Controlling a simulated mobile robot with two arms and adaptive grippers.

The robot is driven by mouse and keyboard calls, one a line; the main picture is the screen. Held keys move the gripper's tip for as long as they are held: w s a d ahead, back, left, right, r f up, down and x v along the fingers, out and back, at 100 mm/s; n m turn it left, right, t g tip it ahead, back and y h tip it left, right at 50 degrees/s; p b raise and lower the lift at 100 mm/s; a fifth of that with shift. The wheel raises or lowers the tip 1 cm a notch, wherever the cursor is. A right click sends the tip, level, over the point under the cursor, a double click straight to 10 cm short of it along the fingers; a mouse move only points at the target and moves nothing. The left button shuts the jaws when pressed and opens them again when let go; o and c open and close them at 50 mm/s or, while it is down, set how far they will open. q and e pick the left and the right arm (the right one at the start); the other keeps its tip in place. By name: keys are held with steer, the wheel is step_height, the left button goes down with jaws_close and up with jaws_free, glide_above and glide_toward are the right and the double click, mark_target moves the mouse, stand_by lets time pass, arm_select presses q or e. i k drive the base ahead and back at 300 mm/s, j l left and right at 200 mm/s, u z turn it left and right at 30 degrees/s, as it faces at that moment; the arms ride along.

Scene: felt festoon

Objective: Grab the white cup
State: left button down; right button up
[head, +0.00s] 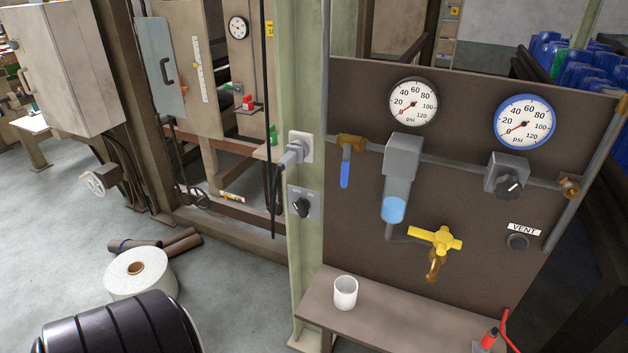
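A white cup (345,293) stands upright on the brown shelf (375,319) below the gauge panel, near the shelf's left end. Its open top faces up and nothing covers it. Neither of my grippers shows in the head view, so I cannot see whether they are open or shut.
Above the shelf, a dark panel (350,235) carries gauges, pipes and a yellow valve handle (435,240). A green post (310,90) stands left of the cup. A red-handled item (489,338) sits at the shelf's right. A white roll (140,277) stands on the floor at left.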

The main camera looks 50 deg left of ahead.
mark_target(345, 288)
steer(key=u, duration=1.2)
